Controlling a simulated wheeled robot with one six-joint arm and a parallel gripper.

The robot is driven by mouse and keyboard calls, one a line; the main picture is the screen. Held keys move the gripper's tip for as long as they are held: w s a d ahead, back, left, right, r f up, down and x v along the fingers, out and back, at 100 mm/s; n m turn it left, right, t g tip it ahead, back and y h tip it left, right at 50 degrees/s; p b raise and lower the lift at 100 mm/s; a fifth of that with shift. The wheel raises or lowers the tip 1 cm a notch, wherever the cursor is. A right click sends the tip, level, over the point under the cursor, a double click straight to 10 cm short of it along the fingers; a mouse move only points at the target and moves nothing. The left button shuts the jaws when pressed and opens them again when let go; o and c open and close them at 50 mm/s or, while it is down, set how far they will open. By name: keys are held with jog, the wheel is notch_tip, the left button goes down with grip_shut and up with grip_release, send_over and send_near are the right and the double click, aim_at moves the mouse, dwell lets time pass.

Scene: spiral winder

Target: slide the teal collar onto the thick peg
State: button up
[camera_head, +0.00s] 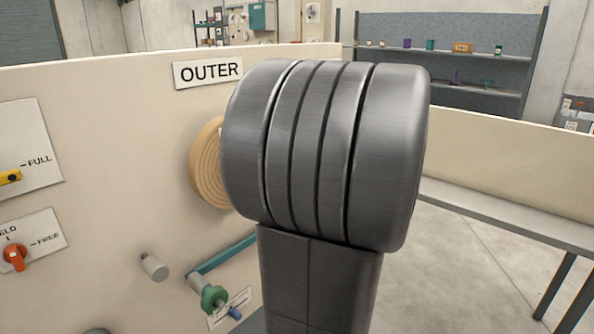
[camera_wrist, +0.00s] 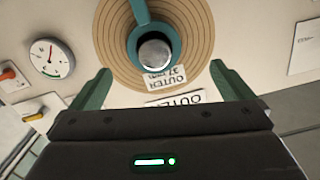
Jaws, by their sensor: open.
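In the wrist view a teal ring (camera_wrist: 170,62) surrounds a thick grey peg (camera_wrist: 155,52) with a round end. A teal bar runs from the ring to the top edge. I cannot tell whether this ring is the task's collar or part of a crank. Both stand in front of the wooden spiral disc (camera_wrist: 110,60), which also shows in the head view (camera_head: 207,170). My gripper (camera_wrist: 160,69) is open, its dark green fingers spread to either side below the peg, with nothing between them. In the head view my arm hides my fingers and the disc's middle.
On the pale panel are the OUTER sign (camera_head: 208,72), a grey stub (camera_head: 154,267), a teal bar (camera_head: 225,252) with a green knob (camera_head: 213,298), and an orange knob (camera_head: 15,258). The wrist view shows a round gauge (camera_wrist: 52,58). Open floor (camera_head: 455,275) lies at right.

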jog(key=shift+t, duration=0.3)
jog(key=p+x, duration=0.1)
jog(key=x, duration=0.3)
jog(key=r+p+x, duration=0.1)
jog(key=x, duration=0.4)
jog(key=w+p+x, duration=0.1)
jog(key=x, duration=0.4)
jog(key=shift+w+d+r+p, duration=0.1)
jog(key=shift+d+r+p, duration=0.2)
jog(key=shift+r, duration=0.1)
jog(key=c, duration=1.4)
jog(key=shift+d, duration=0.1)
